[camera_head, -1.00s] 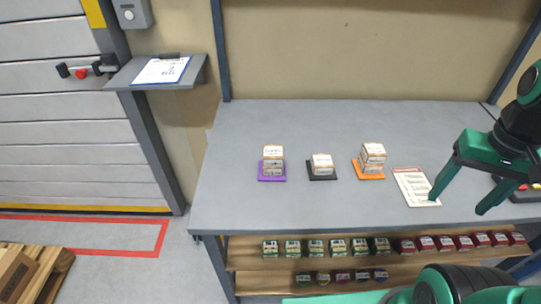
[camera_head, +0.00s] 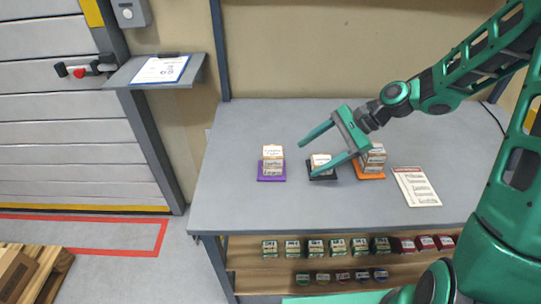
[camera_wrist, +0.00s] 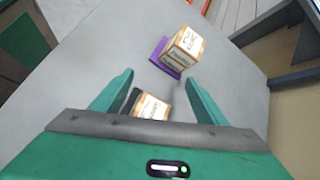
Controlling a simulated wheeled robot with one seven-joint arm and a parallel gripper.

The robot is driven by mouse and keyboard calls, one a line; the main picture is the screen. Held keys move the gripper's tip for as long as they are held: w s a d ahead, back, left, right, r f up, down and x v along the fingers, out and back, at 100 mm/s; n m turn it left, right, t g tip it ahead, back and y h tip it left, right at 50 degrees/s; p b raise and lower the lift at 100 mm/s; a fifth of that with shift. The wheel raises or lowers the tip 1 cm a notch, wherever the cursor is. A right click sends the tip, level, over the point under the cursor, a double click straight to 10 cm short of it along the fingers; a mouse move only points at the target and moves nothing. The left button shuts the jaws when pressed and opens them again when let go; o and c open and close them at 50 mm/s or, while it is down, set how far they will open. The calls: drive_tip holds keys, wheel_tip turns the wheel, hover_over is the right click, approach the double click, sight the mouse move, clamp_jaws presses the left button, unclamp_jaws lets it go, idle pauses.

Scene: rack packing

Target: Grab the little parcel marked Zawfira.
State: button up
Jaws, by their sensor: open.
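Small white-and-brown parcels stand on three coloured mats on the grey table. Parcels (camera_head: 272,158) are stacked on the purple mat (camera_head: 265,178). A single low parcel (camera_head: 318,160) sits on the black mat (camera_head: 322,177), partly hidden by a finger. More parcels (camera_head: 376,158) are stacked on the orange mat (camera_head: 372,177), partly behind my gripper. The labels are too small for me to read Zawfira on any. My gripper (camera_head: 325,148) is open and empty above the black mat. In the wrist view, the black-mat parcel (camera_wrist: 152,107) shows between the fingers; the purple-mat parcels (camera_wrist: 185,46) are beyond.
A printed sheet (camera_head: 416,187) lies right of the orange mat. Shelves below the table hold several small green and red boxes (camera_head: 337,246). The table's left part (camera_head: 228,140) is clear. A clipboard (camera_head: 161,69) rests on a wall shelf.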

sight(280, 151)
drive_tip(key=w+m+y, duration=0.1)
drive_tip(key=m, duration=0.1)
drive_tip(key=w+a+r+m+y, duration=0.1)
drive_tip(key=m+y, duration=0.1)
drive_tip(key=shift+w+a+r, duration=0.15)
drive_tip(key=shift+r, duration=0.05)
drive_tip(key=shift+m+y, duration=0.6)
drive_tip(key=shift+y, duration=0.1)
drive_tip(key=x, duration=0.5)
drive_tip(key=shift+w+a+r, duration=0.3)
drive_tip(key=shift+a, duration=0.05)
drive_tip(key=x, duration=0.3)
drive_tip(key=shift+s+a, duration=0.4)
drive_tip(key=shift+a, duration=0.05)
drive_tip(key=shift+w+a+f, duration=0.1)
drive_tip(key=shift+a+f, duration=0.25)
drive_tip(key=shift+a, duration=0.3)
drive_tip(key=c, duration=1.2)
drive_tip(key=shift+o, duration=0.2)
drive_tip(key=shift+r, duration=0.1)
